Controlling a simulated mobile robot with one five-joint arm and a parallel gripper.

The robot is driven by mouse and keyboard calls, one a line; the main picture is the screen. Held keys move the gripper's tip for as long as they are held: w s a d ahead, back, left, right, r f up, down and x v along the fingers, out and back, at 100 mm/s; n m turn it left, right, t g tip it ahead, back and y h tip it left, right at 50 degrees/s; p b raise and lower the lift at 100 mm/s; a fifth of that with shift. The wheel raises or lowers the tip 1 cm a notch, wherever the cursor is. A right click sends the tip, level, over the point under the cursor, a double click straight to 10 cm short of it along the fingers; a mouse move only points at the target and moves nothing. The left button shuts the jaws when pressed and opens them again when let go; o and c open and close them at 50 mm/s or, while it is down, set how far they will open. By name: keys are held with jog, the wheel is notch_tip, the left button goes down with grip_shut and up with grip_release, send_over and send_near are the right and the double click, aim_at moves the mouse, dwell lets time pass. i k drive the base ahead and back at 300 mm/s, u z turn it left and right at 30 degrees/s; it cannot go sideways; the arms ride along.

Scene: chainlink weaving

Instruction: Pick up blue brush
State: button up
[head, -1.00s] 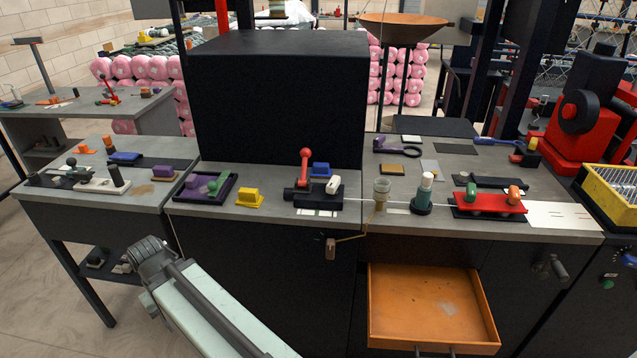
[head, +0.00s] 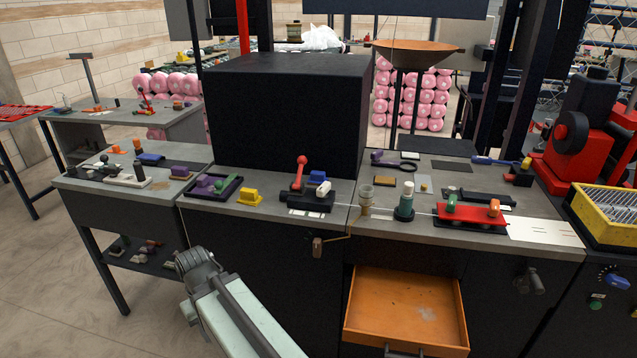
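I cannot tell for sure which thing is the blue brush. A small blue block-like piece (head: 318,177) sits by the red-knobbed lever on the middle bench. A flat blue piece (head: 151,158) lies at the back of the left table. A long blue-handled tool (head: 491,160) lies at the back right of the bench. Bristles cannot be made out on any of them. My mint-and-grey arm rises from the bottom edge, in front of the bench and below its top. Its dark jointed part shows, but I see no gripper fingers. The arm touches none of the blue things.
A large black box (head: 290,115) stands at the back of the bench. An orange drawer (head: 408,310) hangs open at the front. Floor at lower left is clear.

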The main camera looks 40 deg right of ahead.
aim_at(317, 178)
jog(key=z, duration=0.05)
jog(key=i, duration=0.9)
jog(key=u, duration=0.05)
